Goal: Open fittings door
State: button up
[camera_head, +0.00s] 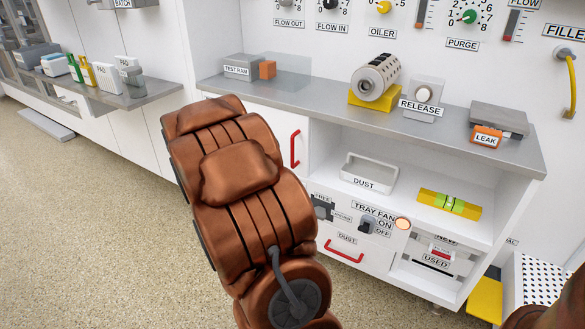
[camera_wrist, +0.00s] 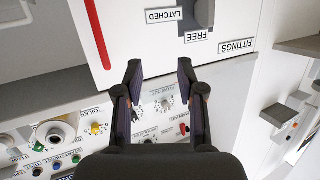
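The white fittings door shows upside down in the wrist view, with its FITTINGS label (camera_wrist: 236,47) at the right. Its red handle (camera_wrist: 97,34) runs along the left. A dark latch knob (camera_wrist: 205,13) sits beside the LATCHED and FREE labels at the top; its exact setting is unclear. My gripper (camera_wrist: 161,72) is open and empty, its two dark fingers apart near the door's edge, not on the handle or knob. In the head view a red handle (camera_head: 295,148) on a white door shows beside my copper arm, which hides most of that door. My gripper is hidden there.
A grey counter (camera_head: 335,100) carries a TEST RAM block, a metal cylinder on a yellow stand, a RELEASE button and a LEAK box. A DUST bin (camera_head: 368,174) stands on the open shelf below. A side shelf (camera_head: 135,94) with bottles is at the left.

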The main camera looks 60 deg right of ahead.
aim_at(292, 151)
jog(key=s+d+f+g+h+b, duration=0.1)
jog(key=s+d, duration=0.1)
jog(key=s+d+f+m+g+h+b, duration=0.1)
jog(key=d, duration=0.2)
jog(key=s+d+f+h+b, duration=0.1)
jog(key=s+d+b, duration=0.1)
jog(key=d, duration=0.1)
jog(key=shift+s+f+m+g+h, duration=0.3)
jog(key=shift+s+m+g+h, duration=0.05)
jog(key=shift+m+g+h, duration=0.05)
jog(key=shift+b+x, duration=1.1)
jog(key=shift+x, duration=2)
jog(key=shift+w, duration=0.15)
grip_shut()
